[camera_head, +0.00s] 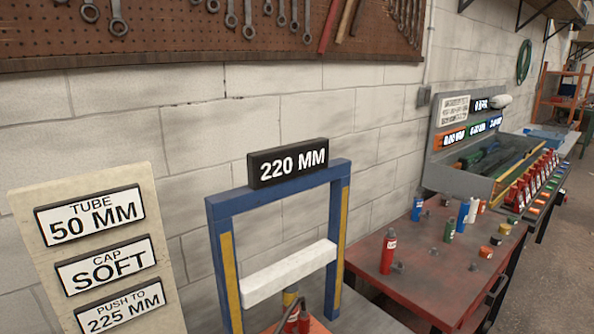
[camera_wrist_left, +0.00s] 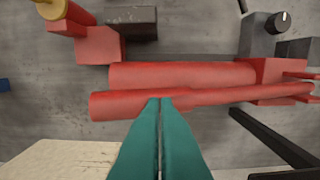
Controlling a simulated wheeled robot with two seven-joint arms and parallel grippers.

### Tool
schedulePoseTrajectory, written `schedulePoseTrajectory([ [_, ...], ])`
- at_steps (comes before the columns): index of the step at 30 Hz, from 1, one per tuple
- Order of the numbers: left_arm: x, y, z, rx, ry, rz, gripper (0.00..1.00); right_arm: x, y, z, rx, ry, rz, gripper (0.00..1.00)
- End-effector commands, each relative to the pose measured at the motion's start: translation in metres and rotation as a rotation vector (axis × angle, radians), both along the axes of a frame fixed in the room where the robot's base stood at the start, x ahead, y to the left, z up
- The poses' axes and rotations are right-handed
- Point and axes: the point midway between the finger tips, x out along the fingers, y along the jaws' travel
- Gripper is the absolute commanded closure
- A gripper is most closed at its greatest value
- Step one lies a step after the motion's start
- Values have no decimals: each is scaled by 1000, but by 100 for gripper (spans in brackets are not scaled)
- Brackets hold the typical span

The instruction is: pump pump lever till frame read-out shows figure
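The frame read-out (camera_head: 288,162) on top of the blue press frame (camera_head: 222,265) shows 220 MM. A board (camera_head: 92,180) on the left carries plates reading TUBE 50 MM, CAP SOFT and PUSH TO 225 MM (camera_head: 119,308). A white crossbar (camera_head: 289,273) spans the frame. Red pump parts (camera_head: 304,321) show at the bottom edge, partly cut off. In the left wrist view, two long red bars (camera_wrist_left: 185,75) lie across the picture; I cannot tell which is the lever. My left gripper (camera_wrist_left: 160,101) has its teal fingers together, tips at the lower red bar (camera_wrist_left: 235,96). My right gripper is out of view.
A red table (camera_head: 400,280) to the right holds a red bottle (camera_head: 388,252) and several small containers. Beyond it stands a grey bench rack (camera_head: 465,181) with lit displays. A block wall and a tool board (camera_head: 180,30) are behind the frame.

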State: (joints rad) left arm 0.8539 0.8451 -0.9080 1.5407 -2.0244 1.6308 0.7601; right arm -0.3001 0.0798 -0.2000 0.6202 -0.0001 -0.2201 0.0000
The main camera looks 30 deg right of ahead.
Motion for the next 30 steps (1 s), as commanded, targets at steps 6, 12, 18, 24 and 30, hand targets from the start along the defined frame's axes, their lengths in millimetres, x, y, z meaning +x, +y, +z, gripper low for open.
schedulePoseTrajectory([
  [6,-1,1,-31,4,5,1,100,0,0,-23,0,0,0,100],
  [12,-1,1,-53,5,5,1,100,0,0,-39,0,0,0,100],
  [18,-1,1,-58,5,5,2,100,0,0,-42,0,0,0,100],
  [24,-1,2,-39,5,3,2,100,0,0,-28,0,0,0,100],
  [30,-1,1,-9,3,3,2,100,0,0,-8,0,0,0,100],
])
